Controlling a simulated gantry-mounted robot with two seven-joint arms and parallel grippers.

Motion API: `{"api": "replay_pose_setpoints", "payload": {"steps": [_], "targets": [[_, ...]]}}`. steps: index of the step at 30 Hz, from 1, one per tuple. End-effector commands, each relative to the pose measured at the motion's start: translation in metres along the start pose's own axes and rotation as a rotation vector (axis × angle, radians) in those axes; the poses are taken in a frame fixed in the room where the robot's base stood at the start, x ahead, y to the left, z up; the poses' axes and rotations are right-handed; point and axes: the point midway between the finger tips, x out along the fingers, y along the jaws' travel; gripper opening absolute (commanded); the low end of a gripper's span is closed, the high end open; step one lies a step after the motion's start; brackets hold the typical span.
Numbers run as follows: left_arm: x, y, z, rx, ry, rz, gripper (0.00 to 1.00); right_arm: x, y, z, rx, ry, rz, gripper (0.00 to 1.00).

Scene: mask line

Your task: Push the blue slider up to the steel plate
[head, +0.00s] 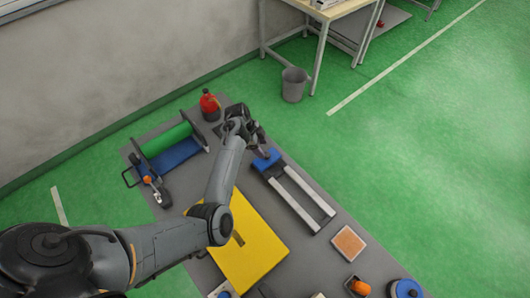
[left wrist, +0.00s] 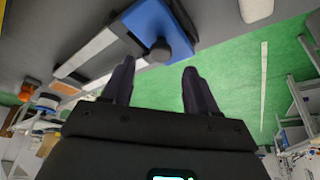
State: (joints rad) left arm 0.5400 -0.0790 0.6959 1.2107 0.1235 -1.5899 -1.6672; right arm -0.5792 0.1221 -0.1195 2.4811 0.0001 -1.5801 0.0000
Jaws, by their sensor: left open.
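The blue slider (head: 266,159) sits at the far end of two pale parallel rails (head: 306,192) on the grey work surface. It also shows in the left wrist view (left wrist: 148,24), with a dark round knob (left wrist: 160,51) on it. My left gripper (head: 262,149) is close to the slider at its far side. In the left wrist view its two dark fingers (left wrist: 158,66) are apart and empty, with the knob just beyond the gap between their tips. I cannot tell whether they touch it. I cannot clearly make out the steel plate. My right gripper is not in view.
A yellow panel (head: 262,250) lies left of the rails. A green roller (head: 166,139), a blue tray (head: 180,153) and a red bottle (head: 210,105) are at the far left. An orange-brown square (head: 348,243) lies beyond the rails' near end. A grey bin (head: 294,85) stands on the floor.

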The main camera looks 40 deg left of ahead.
Motion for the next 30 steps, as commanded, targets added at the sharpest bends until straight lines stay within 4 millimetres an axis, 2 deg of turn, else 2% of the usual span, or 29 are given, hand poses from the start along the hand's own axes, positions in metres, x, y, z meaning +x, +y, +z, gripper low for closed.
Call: {"api": "replay_pose_setpoints", "payload": {"steps": [3,9,22,30], "targets": [[0.019,0.000,0.000,-0.001,0.000,0.002,0.59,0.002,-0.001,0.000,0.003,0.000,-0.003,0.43],[0.039,0.000,0.000,0.000,0.000,0.000,0.59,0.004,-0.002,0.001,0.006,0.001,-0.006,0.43],[0.046,0.000,0.000,0.000,0.000,-0.001,0.59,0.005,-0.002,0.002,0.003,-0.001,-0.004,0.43],[0.046,0.000,0.000,0.000,0.000,-0.001,0.19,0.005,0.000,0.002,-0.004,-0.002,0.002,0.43]]}}
